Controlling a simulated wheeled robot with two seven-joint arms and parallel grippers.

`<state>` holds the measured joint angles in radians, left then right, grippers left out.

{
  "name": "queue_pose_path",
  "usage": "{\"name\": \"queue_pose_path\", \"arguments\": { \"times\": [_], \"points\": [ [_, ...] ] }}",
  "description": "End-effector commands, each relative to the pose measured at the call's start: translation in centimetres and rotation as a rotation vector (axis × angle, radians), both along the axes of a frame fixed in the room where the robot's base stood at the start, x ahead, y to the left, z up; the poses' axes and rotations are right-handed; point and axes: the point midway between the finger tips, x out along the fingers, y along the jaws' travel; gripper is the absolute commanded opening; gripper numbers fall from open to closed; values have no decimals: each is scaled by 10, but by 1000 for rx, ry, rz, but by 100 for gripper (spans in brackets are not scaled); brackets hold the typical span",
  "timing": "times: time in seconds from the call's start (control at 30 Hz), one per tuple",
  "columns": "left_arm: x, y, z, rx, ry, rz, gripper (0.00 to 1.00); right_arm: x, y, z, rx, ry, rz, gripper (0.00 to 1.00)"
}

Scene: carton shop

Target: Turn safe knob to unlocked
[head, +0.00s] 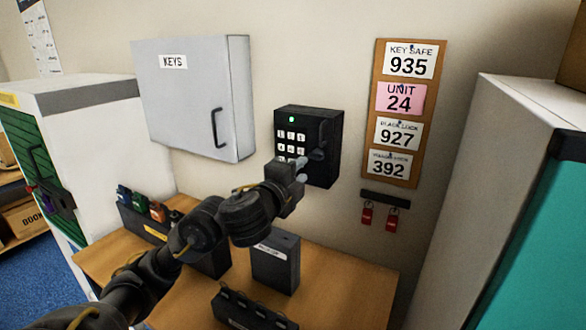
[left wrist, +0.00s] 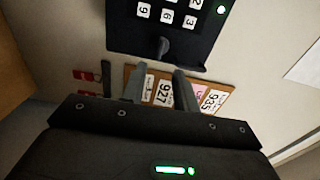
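The safe (head: 322,118) is a small black box on the wall with a white keypad, a lit green light and a dark handle on its right. My left gripper (head: 302,169) is in front of the safe's lower part. Its two fingers (left wrist: 161,80) are apart with nothing between them, and I see no contact with the knob. My right gripper is out of view.
A grey KEYS cabinet (head: 195,95) hangs left of the safe. A cork board (head: 380,85) with number cards hangs right, above red tags (head: 367,215) on a rack. The wooden table (head: 350,285) below holds dark boxes (head: 276,262). A teal-fronted cabinet (head: 540,240) stands far right.

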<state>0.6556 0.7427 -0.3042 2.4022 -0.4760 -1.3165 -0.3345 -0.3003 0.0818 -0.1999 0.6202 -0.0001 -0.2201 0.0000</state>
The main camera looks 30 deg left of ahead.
Motion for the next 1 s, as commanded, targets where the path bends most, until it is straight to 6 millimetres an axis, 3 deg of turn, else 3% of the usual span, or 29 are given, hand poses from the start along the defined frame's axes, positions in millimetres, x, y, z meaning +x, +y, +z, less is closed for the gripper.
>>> {"name": "queue_pose_path", "arguments": {
  "times": [0.1, 0.3, 1.0],
  "points": [
    [-18, -1, 0, 1, 2, -1, 30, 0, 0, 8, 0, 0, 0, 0],
    [-33, -2, 0, 0, 0, -1, 30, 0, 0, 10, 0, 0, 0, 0],
    [-34, 0, -1, -5, 1, 3, 30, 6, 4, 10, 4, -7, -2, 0]
  ]
}}
